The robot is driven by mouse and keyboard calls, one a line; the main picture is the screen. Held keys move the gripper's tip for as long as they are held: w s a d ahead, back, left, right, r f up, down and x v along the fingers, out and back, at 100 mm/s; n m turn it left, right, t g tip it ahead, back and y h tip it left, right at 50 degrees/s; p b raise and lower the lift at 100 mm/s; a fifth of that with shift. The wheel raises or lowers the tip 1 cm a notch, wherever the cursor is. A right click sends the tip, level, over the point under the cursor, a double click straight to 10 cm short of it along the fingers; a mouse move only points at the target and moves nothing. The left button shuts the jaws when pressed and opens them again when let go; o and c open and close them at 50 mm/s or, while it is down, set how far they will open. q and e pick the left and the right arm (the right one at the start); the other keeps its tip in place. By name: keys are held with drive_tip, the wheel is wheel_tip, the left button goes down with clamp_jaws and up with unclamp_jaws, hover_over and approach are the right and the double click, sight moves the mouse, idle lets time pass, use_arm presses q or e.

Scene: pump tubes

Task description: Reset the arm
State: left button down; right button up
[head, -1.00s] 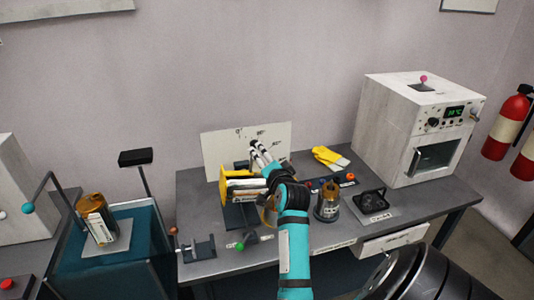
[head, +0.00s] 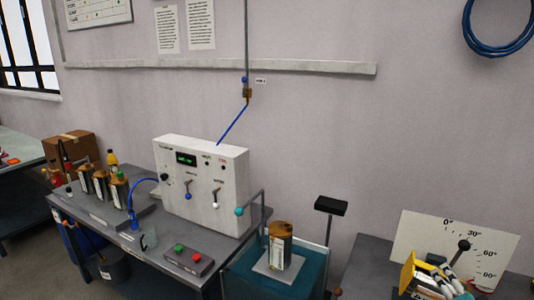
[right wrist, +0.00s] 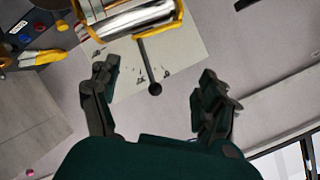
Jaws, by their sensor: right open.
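My right gripper (right wrist: 155,98) is open in the right wrist view, with one dark finger on each side and nothing held. A black lever with a ball knob (right wrist: 155,88) shows between the fingertips; whether it touches them I cannot tell. It also shows in the head view (head: 463,246), in front of a white angle board (head: 415,235) marked in degrees. Beside it is a yellow-framed holder (head: 408,270) with a pale metallic body (right wrist: 135,18) in it. Part of my right arm (head: 464,295) shows at the bottom right. My left gripper is out of view.
A white control box (head: 200,160) with switches and a button box (head: 188,260) stand on the left bench. A brown canister (head: 280,240) sits on a teal stand (head: 240,280) between the benches. Several canisters and a carton (head: 72,147) stand at far left.

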drive_tip(key=s+a+f+n+g+y, duration=0.2)
drive_tip(key=s+a+f+n, duration=0.25)
drive_tip(key=a, duration=0.25)
drive_tip(key=s+a+f+n+g+y, duration=0.2)
drive_tip(key=s+a+f+n, duration=0.25)
drive_tip(key=a, duration=0.25)
drive_tip(key=s+a+f+n+g+y, duration=0.1)
drive_tip(key=s+a+f+n+g, duration=0.25)
drive_tip(key=s+a, duration=0.35)
drive_tip(key=s+a+f+n+g+y, duration=0.15)
drive_tip(key=s+a+f+n, duration=0.3)
drive_tip(key=s, duration=0.45)
wheel_tip(320, 180, down, 27)
drive_tip(key=s+g+b, duration=0.1)
drive_tip(key=b, duration=0.1)
drive_tip(key=s+d+f+g+b, duration=0.1)
drive_tip(key=s+d+f+b, duration=0.1)
drive_tip(key=s+f, duration=1.5)
drive_tip(key=shift+d+f+m+g, duration=0.3)
drive_tip(key=shift+d+f, duration=0.05)
drive_tip(key=shift+f, duration=0.4)
drive_tip(key=shift+h, duration=0.25)
